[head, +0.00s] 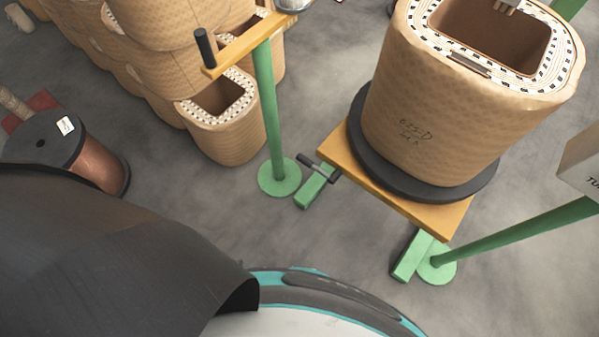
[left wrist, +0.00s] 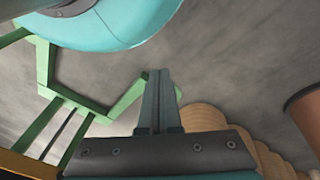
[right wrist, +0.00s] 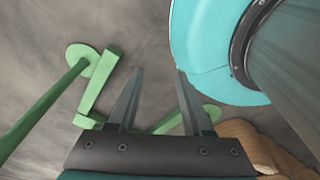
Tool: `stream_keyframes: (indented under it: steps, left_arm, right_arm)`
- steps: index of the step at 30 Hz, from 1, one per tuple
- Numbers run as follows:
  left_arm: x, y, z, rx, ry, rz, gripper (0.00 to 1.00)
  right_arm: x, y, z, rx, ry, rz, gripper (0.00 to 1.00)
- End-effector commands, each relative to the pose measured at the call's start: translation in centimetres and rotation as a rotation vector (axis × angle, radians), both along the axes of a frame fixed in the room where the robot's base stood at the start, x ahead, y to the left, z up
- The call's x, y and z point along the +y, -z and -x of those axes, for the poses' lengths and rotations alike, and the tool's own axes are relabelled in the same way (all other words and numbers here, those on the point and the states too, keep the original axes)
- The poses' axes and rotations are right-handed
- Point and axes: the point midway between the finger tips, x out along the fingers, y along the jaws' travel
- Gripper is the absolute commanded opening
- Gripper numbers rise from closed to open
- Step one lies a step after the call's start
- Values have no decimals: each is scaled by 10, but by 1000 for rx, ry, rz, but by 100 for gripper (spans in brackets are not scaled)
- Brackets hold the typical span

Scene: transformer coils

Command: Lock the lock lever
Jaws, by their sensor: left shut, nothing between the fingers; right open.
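A short dark lever with a grey rod (head: 318,168) sits at the green foot left of the coil stand in the head view; it looks like the lock lever, but I cannot tell its position for certain. A black upright handle (head: 205,47) stands on an orange arm on the green post. My left gripper (left wrist: 157,72) is shut and empty in the left wrist view, above the floor near a green frame. My right gripper (right wrist: 159,72) is open and empty, with green stand legs below and to the left. Neither gripper shows in the head view.
A large tan coil (head: 425,125) stands on a black disc (head: 380,172) over an orange platform (head: 425,208). Several tan coils (head: 225,140) are stacked at the left. A copper spool (head: 95,160) stands at far left. Grey floor (head: 210,200) between them is open.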

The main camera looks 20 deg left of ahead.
Motion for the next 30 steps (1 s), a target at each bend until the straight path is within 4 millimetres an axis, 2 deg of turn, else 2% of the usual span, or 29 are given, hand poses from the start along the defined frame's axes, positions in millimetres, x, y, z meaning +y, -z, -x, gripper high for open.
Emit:
stream_keyframes:
  steps: [1, 5, 11, 15, 18, 22, 25, 30]
  left_arm:
    - [0, 13, -21, -38, -163, 60, 0]
    - [-3, 14, -69, -107, -587, 256, 0]
    - [-7, -1, -137, -151, -1176, 648, 0]
    - [-9, -23, -178, -111, -1517, 964, 0]
    - [-10, -41, -200, -49, -1698, 1171, 0]
    - [-13, -61, -217, 46, -1849, 1372, 0]
    - [-13, -72, -224, 97, -1910, 1462, 0]
    - [-14, -79, -228, 129, -1942, 1509, 0]
  right_arm:
    - [3, 12, -18, -20, 2, -3, 50]
    - [10, 10, -54, -51, 6, -10, 50]
    - [18, -5, -100, -99, 14, -17, 50]
    - [21, -24, -121, -130, 19, -21, 50]
    - [23, -38, -131, -149, 20, -24, 50]
    - [23, -54, -137, -165, 22, -26, 50]
    - [23, -62, -139, -172, 23, -26, 50]
    - [23, -67, -140, -174, 24, -26, 50]
